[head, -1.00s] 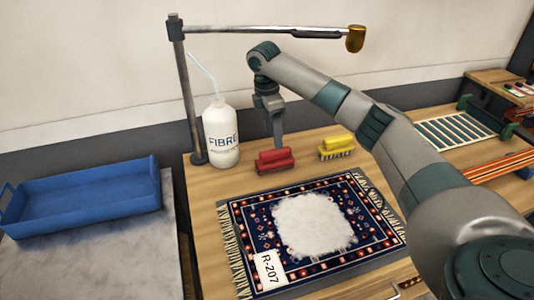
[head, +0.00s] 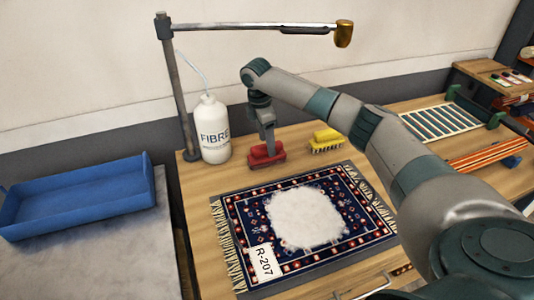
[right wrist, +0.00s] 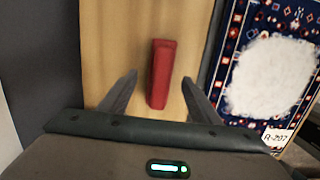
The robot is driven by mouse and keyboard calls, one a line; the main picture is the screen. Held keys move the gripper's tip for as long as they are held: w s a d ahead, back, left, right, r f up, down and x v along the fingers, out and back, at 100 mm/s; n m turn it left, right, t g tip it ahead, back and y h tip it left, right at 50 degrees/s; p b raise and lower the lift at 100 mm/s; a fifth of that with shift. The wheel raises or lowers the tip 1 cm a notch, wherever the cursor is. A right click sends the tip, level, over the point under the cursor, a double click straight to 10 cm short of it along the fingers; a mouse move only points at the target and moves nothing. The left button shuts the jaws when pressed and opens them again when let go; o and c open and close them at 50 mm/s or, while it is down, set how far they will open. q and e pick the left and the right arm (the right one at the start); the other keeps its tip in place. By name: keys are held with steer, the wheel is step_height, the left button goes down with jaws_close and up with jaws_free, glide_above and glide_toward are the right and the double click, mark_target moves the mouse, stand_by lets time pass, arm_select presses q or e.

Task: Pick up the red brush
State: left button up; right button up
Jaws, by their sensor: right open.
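The red brush (head: 266,155) lies on the wooden table behind the rug, between the white bottle and the yellow brush. In the right wrist view the red brush (right wrist: 161,74) lies lengthwise between the two fingers. My right gripper (head: 267,142) points down right over the red brush. Its fingers (right wrist: 158,90) are spread, with a gap to the brush on each side. In the head view the gripper hides part of the brush's handle. My left gripper is not in view.
A yellow brush (head: 326,140) stands to the right. A white FIBRE bottle (head: 212,128) and a metal post (head: 177,95) with an overhead arm stand to the left. A patterned rug (head: 240,215) with white foam lies in front. A blue tray (head: 75,200) is far left.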

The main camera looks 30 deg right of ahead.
steer(key=shift+f, duration=0.5)
steer(key=shift+f+p, duration=0.5)
steer(key=shift+f, duration=0.05)
steer(key=f, duration=0.1)
steer(key=f+p, duration=0.1)
steer(key=f, duration=0.1)
steer(key=shift+s+d+f, duration=0.1)
steer(key=shift+s+d, duration=0.05)
steer(key=shift+d, duration=0.05)
steer(key=shift+f, duration=0.45)
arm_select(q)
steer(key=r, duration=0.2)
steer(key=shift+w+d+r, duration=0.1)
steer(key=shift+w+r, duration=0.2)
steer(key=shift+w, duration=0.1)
arm_select(e)
steer(key=c, duration=1.3)
steer(key=shift+r, duration=0.15)
steer(key=shift+c, duration=0.2)
